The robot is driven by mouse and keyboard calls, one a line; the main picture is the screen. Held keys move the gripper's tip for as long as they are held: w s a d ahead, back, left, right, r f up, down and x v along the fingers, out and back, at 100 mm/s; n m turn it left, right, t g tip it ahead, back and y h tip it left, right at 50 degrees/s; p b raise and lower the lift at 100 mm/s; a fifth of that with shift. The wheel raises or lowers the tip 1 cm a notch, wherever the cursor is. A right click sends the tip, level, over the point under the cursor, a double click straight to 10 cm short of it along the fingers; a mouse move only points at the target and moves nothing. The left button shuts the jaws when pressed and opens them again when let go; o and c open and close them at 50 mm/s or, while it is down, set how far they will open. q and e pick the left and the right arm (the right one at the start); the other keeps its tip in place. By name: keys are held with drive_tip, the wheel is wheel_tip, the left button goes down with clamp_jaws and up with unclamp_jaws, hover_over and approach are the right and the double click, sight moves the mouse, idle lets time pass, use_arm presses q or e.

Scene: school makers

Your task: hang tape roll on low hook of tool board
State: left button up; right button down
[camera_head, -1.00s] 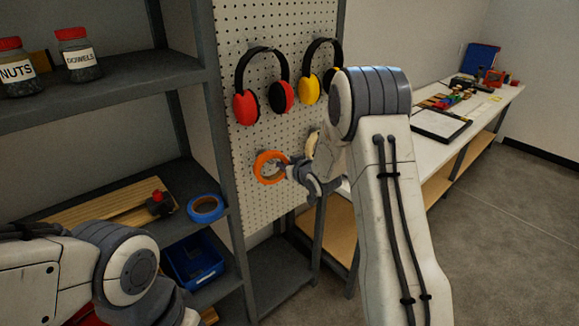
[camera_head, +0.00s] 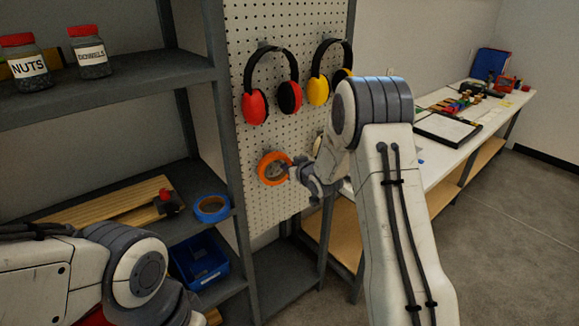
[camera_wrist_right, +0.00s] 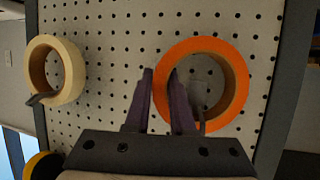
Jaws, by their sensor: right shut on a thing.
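The orange tape roll (camera_head: 262,178) is in front of the lower part of the white tool board (camera_head: 300,205). My right gripper (camera_head: 290,172) is shut on the roll's rim, on its right side in the head view. In the right wrist view the orange roll (camera_wrist_right: 235,75) faces the board, with my right gripper's fingers (camera_wrist_right: 162,92) at its left rim. A grey hook (camera_wrist_right: 198,100) shows through the roll's hole, so the roll appears to be around it. I cannot tell whether the roll rests on it. My left gripper is out of view.
A cream tape roll (camera_wrist_right: 70,70) hangs beside the orange one. Red earmuffs (camera_head: 256,107) and yellow earmuffs (camera_head: 318,90) hang above. A grey shelf (camera_head: 130,75) with jars, a blue tape roll (camera_head: 212,215) and a blue bin (camera_head: 200,268) stands left. A workbench (camera_head: 435,165) stands right.

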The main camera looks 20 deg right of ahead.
drive_tip(key=c, duration=0.7)
unclamp_jaws()
drive_tip(key=shift+s, duration=0.15)
